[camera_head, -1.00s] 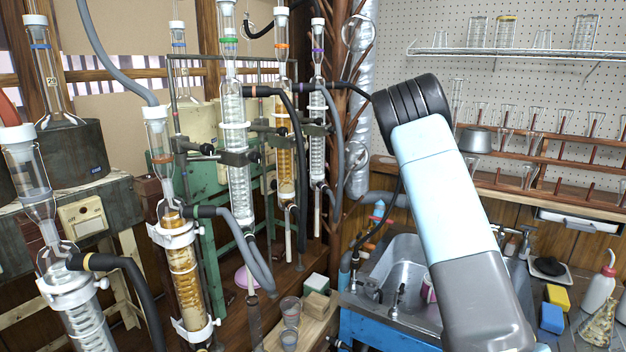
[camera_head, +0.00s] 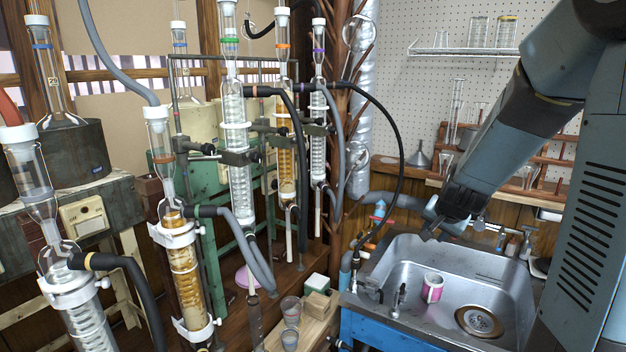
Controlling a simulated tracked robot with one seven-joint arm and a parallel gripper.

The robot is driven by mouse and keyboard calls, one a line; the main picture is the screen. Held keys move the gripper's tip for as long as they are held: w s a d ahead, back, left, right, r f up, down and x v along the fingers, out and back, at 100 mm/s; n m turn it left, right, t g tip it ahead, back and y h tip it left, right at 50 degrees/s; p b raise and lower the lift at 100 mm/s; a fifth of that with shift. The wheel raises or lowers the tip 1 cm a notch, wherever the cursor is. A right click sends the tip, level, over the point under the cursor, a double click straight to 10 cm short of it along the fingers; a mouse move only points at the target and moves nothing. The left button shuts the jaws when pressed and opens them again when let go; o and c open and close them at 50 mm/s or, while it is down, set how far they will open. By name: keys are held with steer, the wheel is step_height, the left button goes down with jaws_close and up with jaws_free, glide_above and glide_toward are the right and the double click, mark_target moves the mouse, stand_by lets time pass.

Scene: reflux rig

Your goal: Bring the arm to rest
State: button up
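My arm comes in from the upper right and slopes down to the left over the back of the sink (camera_head: 512,275). Its dark end, with my gripper (camera_head: 437,228), hangs above the sink's back rim, near a light blue part. The gripper is small and dark here, and I cannot tell whether its fingers are open or shut. I see nothing clearly held in it. A white and pink mug (camera_head: 432,287) stands in the sink, below the gripper and apart from it.
Glass condensers (camera_head: 237,150) with hoses and clamps fill the left and middle. A black hose (camera_head: 400,150) arches left of my arm. A wooden rack (camera_head: 555,168) and a wire shelf (camera_head: 460,52) with glassware are on the back wall. The air over the sink's front is clear.

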steer(key=s+a+r+n, duration=0.2)
steer(key=s+r, duration=0.2)
steer(key=s, duration=0.5)
steer(key=s+a+r+n+g, duration=0.1)
steer(key=s+a+r+n, duration=0.2)
steer(key=s+r, duration=0.2)
steer(key=s+a+r+n, duration=0.2)
steer(key=s+r+n, duration=0.1)
steer(key=s, duration=0.9)
steer(key=shift+s+a+r+g+y, duration=0.3)
steer(key=shift+s+r+g+y, duration=0.1)
steer(key=shift+r, duration=0.45)
steer(key=shift+w, duration=0.1)
steer(key=shift+c, duration=1.1)
